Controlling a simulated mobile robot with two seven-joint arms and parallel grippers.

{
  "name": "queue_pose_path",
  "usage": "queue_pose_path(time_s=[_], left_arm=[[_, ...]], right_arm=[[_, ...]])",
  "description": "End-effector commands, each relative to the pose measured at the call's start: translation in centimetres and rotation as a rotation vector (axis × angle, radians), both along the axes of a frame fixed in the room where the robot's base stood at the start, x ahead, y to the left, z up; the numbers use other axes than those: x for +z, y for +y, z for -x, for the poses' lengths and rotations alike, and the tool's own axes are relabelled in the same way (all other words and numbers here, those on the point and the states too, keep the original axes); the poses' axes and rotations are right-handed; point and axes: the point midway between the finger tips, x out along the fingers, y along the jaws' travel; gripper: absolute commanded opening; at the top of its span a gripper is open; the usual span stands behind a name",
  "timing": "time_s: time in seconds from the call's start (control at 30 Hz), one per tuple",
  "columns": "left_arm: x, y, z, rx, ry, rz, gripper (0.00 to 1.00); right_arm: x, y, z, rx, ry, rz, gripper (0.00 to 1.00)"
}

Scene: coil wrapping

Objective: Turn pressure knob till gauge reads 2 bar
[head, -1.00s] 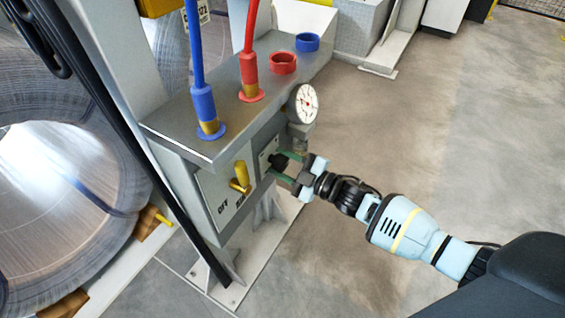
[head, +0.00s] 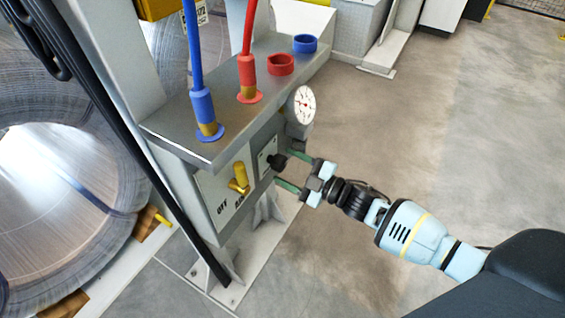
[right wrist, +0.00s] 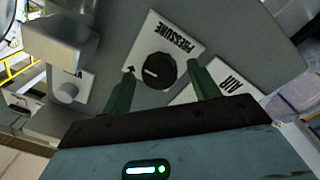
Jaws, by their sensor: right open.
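The black pressure knob (head: 276,162) sits on the front of the grey panel box; in the right wrist view the knob (right wrist: 158,70) shows on a white plate marked PRESSURE, with a white pointer line on it. The round white gauge (head: 302,104) is on the side of the box above the knob; its needle is too small to read. My right gripper (head: 292,170) is open in front of the knob. In the right wrist view its green fingers (right wrist: 162,88) stand apart on either side of the knob, not closed on it. My left gripper is not in view.
A yellow lever (head: 239,178) on an OFF/AIR plate is left of the knob. Blue (head: 206,112) and red (head: 248,78) hose fittings stand on the box top, beside empty blue and red rings. A wire coil (head: 60,190) is at left. Floor at right is clear.

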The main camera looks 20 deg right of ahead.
Motion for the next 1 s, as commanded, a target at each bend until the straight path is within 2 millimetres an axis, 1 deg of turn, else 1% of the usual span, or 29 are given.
queue_pose_path(time_s=[0.03, 0.2, 0.33, 0.47, 1.0], left_arm=[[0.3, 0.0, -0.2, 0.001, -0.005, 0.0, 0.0], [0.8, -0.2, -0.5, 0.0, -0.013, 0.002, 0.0], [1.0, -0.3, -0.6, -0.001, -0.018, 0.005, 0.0], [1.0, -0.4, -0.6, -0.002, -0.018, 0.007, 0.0], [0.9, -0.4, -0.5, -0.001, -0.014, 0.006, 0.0]], right_arm=[[0.1, -0.6, 0.7, -0.001, 0.001, 0.002, 0.61], [-0.1, -2.2, 2.8, -0.001, 0.001, 0.002, 0.61], [-0.1, -3.0, 3.7, -0.001, 0.001, 0.002, 0.61], [-0.2, -3.3, 4.2, -0.001, 0.0, 0.001, 0.61], [-0.4, -3.2, 4.4, -0.003, 0.006, -0.002, 0.61]])
